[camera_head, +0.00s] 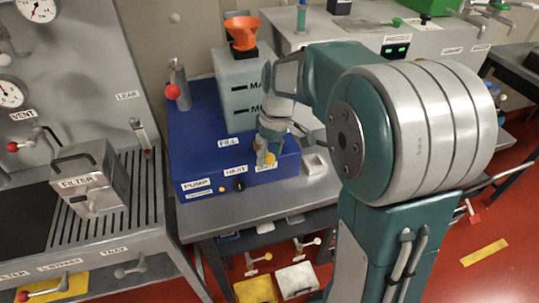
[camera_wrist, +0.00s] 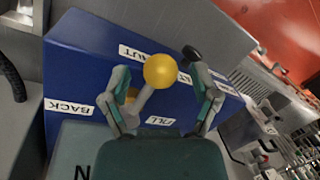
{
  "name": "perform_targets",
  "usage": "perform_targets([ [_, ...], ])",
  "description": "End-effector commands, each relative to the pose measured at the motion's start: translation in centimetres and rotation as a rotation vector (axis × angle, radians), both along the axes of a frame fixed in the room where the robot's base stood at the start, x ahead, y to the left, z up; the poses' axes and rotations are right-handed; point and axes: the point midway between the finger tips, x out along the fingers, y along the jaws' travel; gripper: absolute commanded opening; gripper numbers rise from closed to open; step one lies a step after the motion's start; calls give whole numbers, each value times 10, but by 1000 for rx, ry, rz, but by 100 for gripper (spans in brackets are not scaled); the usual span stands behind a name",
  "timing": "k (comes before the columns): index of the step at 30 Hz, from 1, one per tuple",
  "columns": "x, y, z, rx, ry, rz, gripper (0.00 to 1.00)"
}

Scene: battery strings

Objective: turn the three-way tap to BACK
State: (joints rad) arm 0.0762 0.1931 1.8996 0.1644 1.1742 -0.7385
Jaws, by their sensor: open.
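The three-way tap is on the blue box (camera_head: 205,150); its lever ends in a yellow ball (camera_wrist: 160,70), also seen in the head view (camera_head: 270,158). In the wrist view the grey stem (camera_wrist: 143,99) slants up and right to the ball. The labels BACK (camera_wrist: 68,107), FILL (camera_wrist: 160,120) and a partly hidden one reading like SHUT (camera_wrist: 136,54) surround it. I cannot tell which label the lever points at. My gripper (camera_wrist: 156,76) is open, with its fingers on either side of the ball. Contact is not clear. In the head view my gripper (camera_head: 270,147) partly hides the tap.
A grey tank (camera_head: 237,95) with an orange funnel (camera_head: 241,32) stands on the blue box. A heat knob (camera_head: 239,185) and PUMP label (camera_head: 196,184) are on its front. A red-knobbed lever (camera_head: 172,91) stands at its left. The filter (camera_head: 90,178) is on the left bench.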

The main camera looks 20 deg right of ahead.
Motion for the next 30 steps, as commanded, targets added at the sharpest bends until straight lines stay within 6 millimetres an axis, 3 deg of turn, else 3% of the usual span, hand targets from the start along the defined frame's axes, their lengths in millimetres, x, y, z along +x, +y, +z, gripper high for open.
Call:
perform_targets([
  [9,-1,1,-4,0,-1,0,78],
  [10,0,1,-4,0,-1,0,69],
  [12,0,1,-4,0,-1,0,38],
  [15,-1,1,-4,-1,-1,0,0],
  [30,0,-6,-5,-1,2,83,0],
])
